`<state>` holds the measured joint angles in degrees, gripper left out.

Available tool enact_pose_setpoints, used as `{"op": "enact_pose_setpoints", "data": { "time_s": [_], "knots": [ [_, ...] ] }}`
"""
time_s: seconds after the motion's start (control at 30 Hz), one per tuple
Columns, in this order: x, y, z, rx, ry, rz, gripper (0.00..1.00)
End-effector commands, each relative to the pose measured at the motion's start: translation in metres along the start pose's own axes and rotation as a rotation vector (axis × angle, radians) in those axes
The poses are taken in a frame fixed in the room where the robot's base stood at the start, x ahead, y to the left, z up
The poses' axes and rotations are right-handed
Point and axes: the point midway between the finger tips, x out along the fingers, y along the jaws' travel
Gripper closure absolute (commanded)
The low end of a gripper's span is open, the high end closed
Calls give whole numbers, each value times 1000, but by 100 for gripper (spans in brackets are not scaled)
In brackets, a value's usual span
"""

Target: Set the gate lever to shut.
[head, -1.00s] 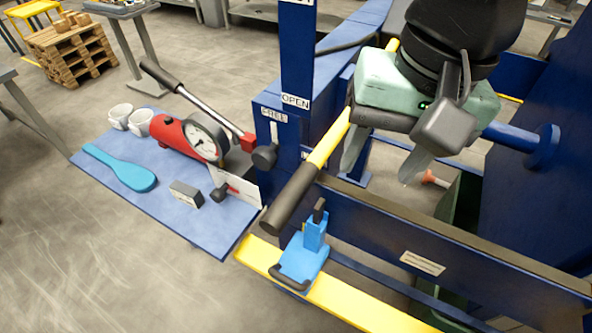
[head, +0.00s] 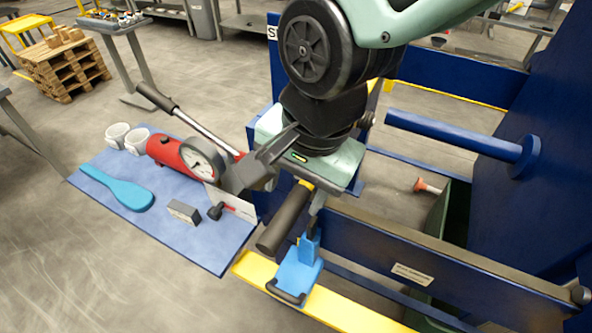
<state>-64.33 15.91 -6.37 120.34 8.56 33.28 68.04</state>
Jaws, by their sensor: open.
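A lever with a yellow shaft and a thick dark grip (head: 285,219), which looks like the gate lever, slants down towards the front left from the blue press frame (head: 375,225). Most of its yellow shaft is hidden behind my gripper. My gripper (head: 308,198) is open, pointing down over the upper end of the grip. One grey finger shows just right of the lever; the other is hidden, so I cannot tell whether the lever lies between them or is touched. The OPEN label seen earlier on the post is now covered by my arm.
A blue bracket with a dark handle (head: 297,275) stands on a yellow rail (head: 340,303) just below the grip. At left, a blue mat (head: 205,240) holds a red gauge pump (head: 170,152), a turquoise paddle (head: 120,190) and cups. A blue peg (head: 450,132) juts out at right.

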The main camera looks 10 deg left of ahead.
Motion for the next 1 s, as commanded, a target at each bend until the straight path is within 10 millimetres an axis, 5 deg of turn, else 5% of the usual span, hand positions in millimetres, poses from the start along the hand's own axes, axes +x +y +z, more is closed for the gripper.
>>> {"op": "enact_pose_setpoints", "data": {
  "time_s": [0.3, 0.77, 0.97, 1.0],
  "knots": [
    [54, 1, 0, 1, -1, 4, 48],
    [67, 0, 0, -1, 0, 0, 48],
    [67, 0, 0, -1, 0, 0, 98],
    [67, 0, 0, -1, 0, 0, 100]
  ]
}}
